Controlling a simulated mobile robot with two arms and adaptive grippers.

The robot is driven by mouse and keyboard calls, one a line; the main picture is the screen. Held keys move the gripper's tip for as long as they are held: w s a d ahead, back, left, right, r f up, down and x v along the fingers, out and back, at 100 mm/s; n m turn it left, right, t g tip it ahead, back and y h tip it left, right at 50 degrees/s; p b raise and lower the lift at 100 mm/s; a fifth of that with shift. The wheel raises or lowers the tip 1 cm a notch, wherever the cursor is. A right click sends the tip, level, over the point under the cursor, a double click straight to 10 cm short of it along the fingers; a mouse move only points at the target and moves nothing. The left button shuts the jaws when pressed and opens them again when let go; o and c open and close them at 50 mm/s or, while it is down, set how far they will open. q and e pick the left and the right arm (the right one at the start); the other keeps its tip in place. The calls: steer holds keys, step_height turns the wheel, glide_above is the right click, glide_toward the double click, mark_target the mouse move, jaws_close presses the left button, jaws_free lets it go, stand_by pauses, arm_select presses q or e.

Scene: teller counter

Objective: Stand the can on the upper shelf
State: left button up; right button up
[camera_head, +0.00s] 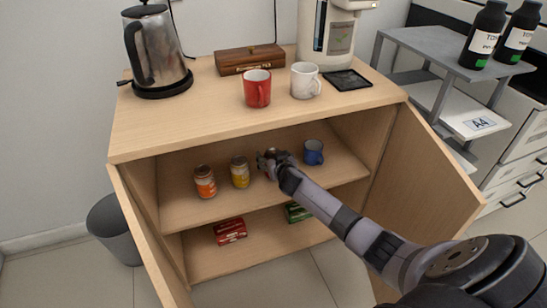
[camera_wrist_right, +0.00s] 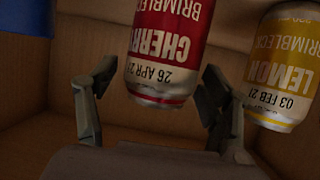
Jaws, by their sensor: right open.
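A red can marked CHERRY (camera_wrist_right: 165,50) fills the middle of the right wrist view, between and beyond the two fingers. Its printing looks inverted there. My right gripper (camera_wrist_right: 155,100) is open, with a finger on each side of the can's near end; I cannot tell whether either touches it. In the head view my right gripper (camera_head: 270,160) reaches in over the upper shelf (camera_head: 215,160) of the open cabinet and mostly hides the red can. A yellow can marked LEMON (camera_wrist_right: 285,70) stands close by; it also shows in the head view (camera_head: 240,172). My left gripper is not in view.
An orange-labelled can (camera_head: 205,182) and a blue mug (camera_head: 313,152) stand on the same shelf. A red packet (camera_head: 230,231) and a green packet (camera_head: 297,212) lie on the lower shelf. The open cabinet doors flank the opening. Two mugs and a kettle (camera_head: 155,50) stand on top.

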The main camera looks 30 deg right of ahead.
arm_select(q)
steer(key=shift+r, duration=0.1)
arm_select(e)
steer(key=shift+r, duration=0.1)
steer(key=p+v, duration=0.4)
steer(key=v, duration=0.8)
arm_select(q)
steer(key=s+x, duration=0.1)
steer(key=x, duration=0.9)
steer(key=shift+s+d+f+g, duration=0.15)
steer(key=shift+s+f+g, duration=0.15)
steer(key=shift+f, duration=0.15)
arm_select(e)
steer(key=s+a+f+n+g+y, duration=0.1)
steer(key=s+a+f, duration=0.4)
steer(key=s, duration=0.5)
steer(key=s+a+f+n+g+y, duration=0.2)
steer(key=s+a+f+g, duration=0.3)
steer(key=s, duration=0.5)
steer(key=s+a+f+n+g+y, duration=0.1)
steer(key=s+a+f+n+g, duration=0.1)
steer(key=s+a+f+g, duration=0.2)
steer(key=s+a+f, duration=0.2)
steer(key=s+a, duration=0.2)
steer(key=s, duration=0.2)
steer(key=shift+a+n, duration=0.3)
steer(key=shift+a, duration=0.05)
